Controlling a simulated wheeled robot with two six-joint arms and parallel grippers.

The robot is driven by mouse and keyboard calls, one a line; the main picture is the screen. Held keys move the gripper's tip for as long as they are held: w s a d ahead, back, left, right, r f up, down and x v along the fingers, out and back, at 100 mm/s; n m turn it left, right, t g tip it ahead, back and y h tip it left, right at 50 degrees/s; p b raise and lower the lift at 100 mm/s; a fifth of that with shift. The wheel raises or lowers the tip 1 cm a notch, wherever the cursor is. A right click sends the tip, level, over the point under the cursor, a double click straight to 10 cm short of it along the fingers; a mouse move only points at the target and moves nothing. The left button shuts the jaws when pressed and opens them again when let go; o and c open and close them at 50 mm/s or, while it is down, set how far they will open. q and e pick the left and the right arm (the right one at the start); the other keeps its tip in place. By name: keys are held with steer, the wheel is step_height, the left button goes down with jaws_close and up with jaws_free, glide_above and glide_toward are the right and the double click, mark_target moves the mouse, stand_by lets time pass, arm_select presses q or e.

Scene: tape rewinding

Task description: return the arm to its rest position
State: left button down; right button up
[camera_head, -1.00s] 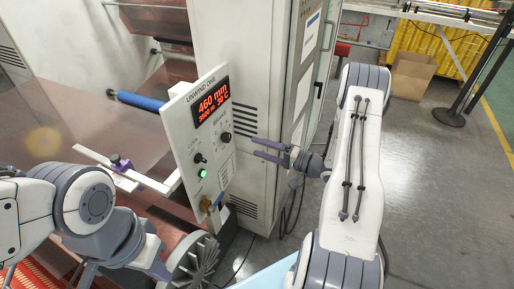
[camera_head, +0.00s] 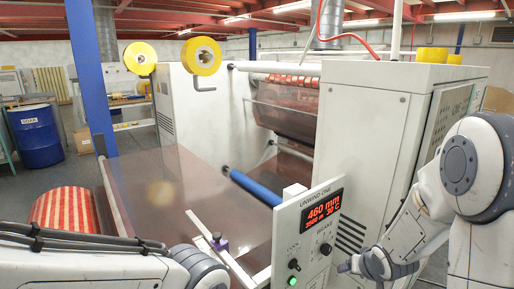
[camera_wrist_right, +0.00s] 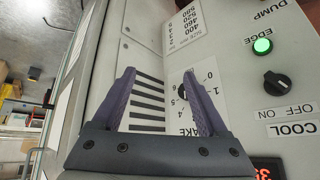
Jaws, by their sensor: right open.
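My right arm (camera_head: 440,200) is bent, with its elbow raised at the right of the head view. Its gripper (camera_head: 345,266) shows small at the lower right edge of the control panel (camera_head: 284,234). In the right wrist view the purple fingers (camera_wrist_right: 160,78) are spread, with nothing held between them. The panel's brake dial (camera_wrist_right: 200,76) lies behind the right-hand finger, and its knob is partly hidden. I cannot tell the exact gap to the panel. My left arm (camera_head: 100,268) crosses the bottom left; its gripper is out of the frame.
The panel has a lit green button (camera_head: 292,281) and a red display (camera_head: 323,212). A tall white cabinet (camera_head: 365,130) stands behind it. A clear film web (camera_head: 165,185) and a blue roller (camera_head: 252,187) lie left. Yellow tape rolls (camera_head: 201,56) hang behind.

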steer(key=s+a+r+n+g, duration=0.3)
steer(key=s+a+r+n, duration=0.1)
steer(key=s+a, duration=0.6)
steer(key=s+a+r+n+g+y+p, duration=0.1)
steer(key=s+a+r+n+g, duration=0.3)
steer(key=s+a, duration=0.7)
steer(key=s+r+n, duration=0.1)
steer(key=s, duration=0.5)
steer(key=shift+a+n+y, duration=0.15)
steer(key=shift+n+y, duration=0.15)
